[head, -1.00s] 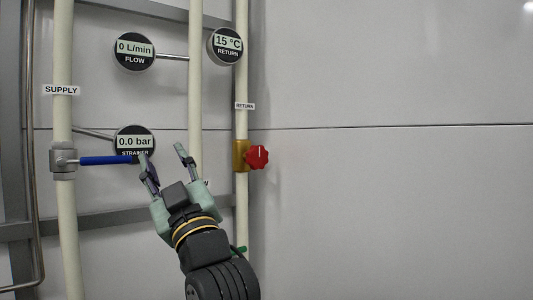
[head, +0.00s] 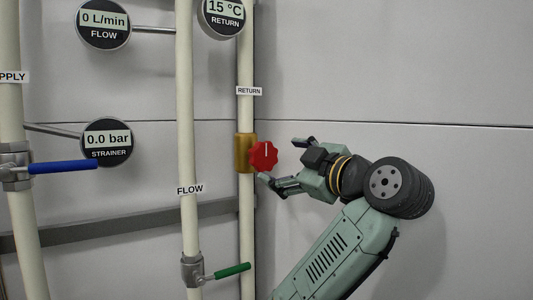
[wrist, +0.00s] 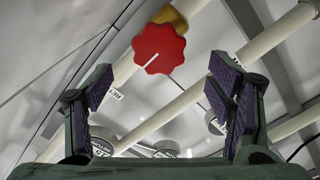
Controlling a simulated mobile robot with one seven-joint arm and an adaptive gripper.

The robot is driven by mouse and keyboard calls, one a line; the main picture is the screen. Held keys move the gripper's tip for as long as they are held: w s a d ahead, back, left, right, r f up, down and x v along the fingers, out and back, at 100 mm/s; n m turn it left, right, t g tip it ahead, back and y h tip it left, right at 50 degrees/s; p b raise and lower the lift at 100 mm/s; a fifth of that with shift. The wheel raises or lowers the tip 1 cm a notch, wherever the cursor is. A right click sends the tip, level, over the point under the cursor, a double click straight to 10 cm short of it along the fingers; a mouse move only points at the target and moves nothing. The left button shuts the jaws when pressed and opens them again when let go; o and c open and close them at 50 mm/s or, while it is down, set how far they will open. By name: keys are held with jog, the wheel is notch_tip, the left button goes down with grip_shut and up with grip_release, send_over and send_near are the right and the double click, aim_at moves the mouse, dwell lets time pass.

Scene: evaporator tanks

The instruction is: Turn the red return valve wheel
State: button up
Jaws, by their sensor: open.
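The red return valve wheel (head: 264,156) sits on a brass valve body (head: 243,153) on the return pipe, with a white mark pointing up in the head view. In the wrist view the red wheel (wrist: 159,48) lies ahead of and between my fingers, above their tips in the picture. My gripper (head: 282,162) is open and empty, just to the right of the wheel, its fingers pointing left toward it. The lower fingertip is close to the wheel's lower edge; I cannot tell whether it touches.
A blue lever (head: 62,167) is on the supply pipe at left. A green lever (head: 232,270) is on the flow pipe below. The wall (head: 450,70) to the right is bare.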

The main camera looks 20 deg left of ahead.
aim_at(266, 158)
jog(key=p+x, duration=0.2)
jog(key=x, duration=0.4)
jog(key=shift+w+a+r, duration=0.1)
jog(key=shift+w+a, duration=0.05)
jog(key=shift+a, duration=0.05)
jog(key=shift+w+a, duration=0.45)
jog(key=shift+c, duration=0.4)
jog(key=c, duration=1.1)
